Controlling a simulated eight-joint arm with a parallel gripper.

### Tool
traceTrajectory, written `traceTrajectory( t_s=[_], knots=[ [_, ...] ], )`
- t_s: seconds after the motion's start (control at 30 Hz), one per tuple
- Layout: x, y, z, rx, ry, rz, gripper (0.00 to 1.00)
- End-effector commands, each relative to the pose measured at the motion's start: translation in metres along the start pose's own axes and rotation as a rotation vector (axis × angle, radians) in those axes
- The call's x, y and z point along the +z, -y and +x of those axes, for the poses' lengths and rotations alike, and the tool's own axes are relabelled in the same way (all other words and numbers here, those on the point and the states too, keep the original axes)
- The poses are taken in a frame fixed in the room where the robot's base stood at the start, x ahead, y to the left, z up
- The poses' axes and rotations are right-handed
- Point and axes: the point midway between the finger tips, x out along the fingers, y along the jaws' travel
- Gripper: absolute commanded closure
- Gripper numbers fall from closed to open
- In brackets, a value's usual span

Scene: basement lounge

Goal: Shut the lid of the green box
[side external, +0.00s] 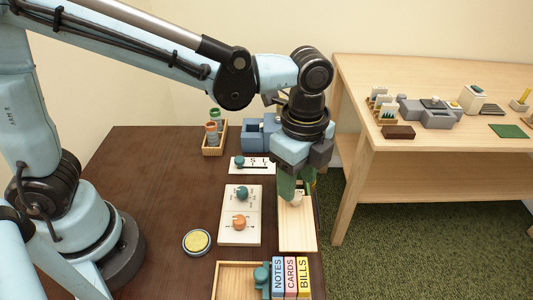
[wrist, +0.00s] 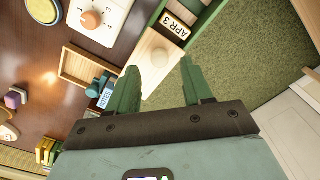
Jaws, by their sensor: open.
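The green box shows in the wrist view as green side strips (wrist: 208,17) around an "APR 3" card (wrist: 176,31). A pale wooden lid with a round pale knob (wrist: 159,57) extends from it towards my gripper. In the side view the wooden lid (side external: 298,232) lies along the table's right edge, and most of the green box is hidden behind my gripper. My gripper (side external: 297,196) points down with its green fingers open, one on each side of the knob (side external: 297,199). In the wrist view the knob lies between and just beyond the fingertips (wrist: 157,75); contact cannot be told.
A dial board (side external: 240,228) with teal and orange knobs lies left of the lid. A wooden tray (side external: 232,268) and several labelled books (side external: 291,277) are in front. A blue-grey box (side external: 257,136) stands behind.

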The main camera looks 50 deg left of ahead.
Motion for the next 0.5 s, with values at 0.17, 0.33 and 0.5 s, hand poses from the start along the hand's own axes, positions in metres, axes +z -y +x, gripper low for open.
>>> traceTrajectory(
  t_s=[0.17,0.33,0.5],
  knots=[
    [0.000,0.000,0.019,0.000,-0.001,0.000,0.50],
    [0.000,0.000,0.028,0.000,-0.001,0.000,0.50],
    [0.000,0.000,0.029,0.000,-0.001,0.000,0.50]
  ],
)
